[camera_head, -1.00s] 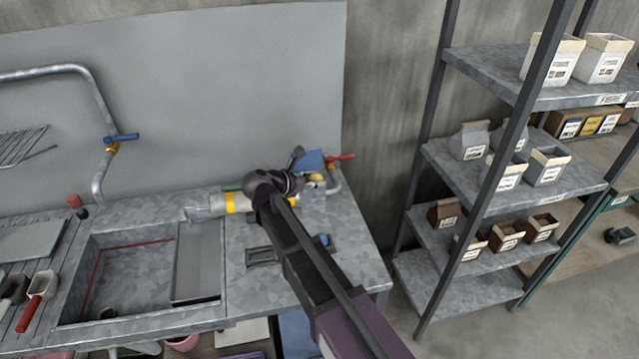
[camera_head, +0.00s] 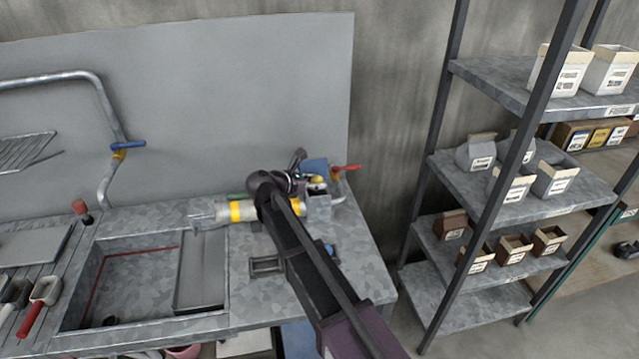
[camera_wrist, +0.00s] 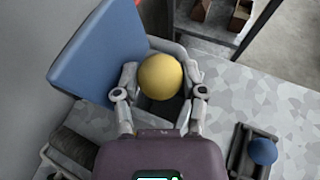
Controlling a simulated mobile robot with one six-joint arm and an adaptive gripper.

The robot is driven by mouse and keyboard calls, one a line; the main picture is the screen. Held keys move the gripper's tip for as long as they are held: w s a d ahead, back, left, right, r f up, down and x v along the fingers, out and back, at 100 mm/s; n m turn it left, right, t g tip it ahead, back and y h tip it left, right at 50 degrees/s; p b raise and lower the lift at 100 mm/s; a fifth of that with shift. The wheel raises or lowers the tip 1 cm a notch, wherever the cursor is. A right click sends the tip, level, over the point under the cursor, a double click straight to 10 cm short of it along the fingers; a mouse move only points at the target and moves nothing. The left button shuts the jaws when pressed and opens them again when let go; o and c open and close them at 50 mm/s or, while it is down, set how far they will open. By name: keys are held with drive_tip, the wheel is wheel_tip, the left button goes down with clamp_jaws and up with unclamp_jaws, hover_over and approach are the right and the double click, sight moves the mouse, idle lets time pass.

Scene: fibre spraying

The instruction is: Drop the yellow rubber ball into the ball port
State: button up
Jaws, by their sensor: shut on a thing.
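The yellow ball (camera_wrist: 160,77) is between the two fingers of my gripper (camera_wrist: 160,88) in the wrist view, and the fingers are shut on it. It also shows small in the head view (camera_head: 318,183), partly behind my wrist. A grey box-shaped opening (camera_wrist: 184,104), which looks like the ball port, lies under and around the ball. A blue tilted panel (camera_wrist: 95,50) stands beside it. In the head view the grey box (camera_head: 319,207) sits below the ball on the worktop. How far the ball is above the opening I cannot tell.
A blue ball (camera_wrist: 262,151) rests in a grey holder to the right in the wrist view. A yellow-banded cylinder (camera_head: 235,211) lies left of my gripper. A red valve handle (camera_head: 347,167) is close on the right. A shelf rack (camera_head: 530,190) stands further right.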

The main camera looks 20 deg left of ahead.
drive_tip(key=o, duration=1)
drive_tip(key=shift+s, duration=0.1)
idle(0.3)
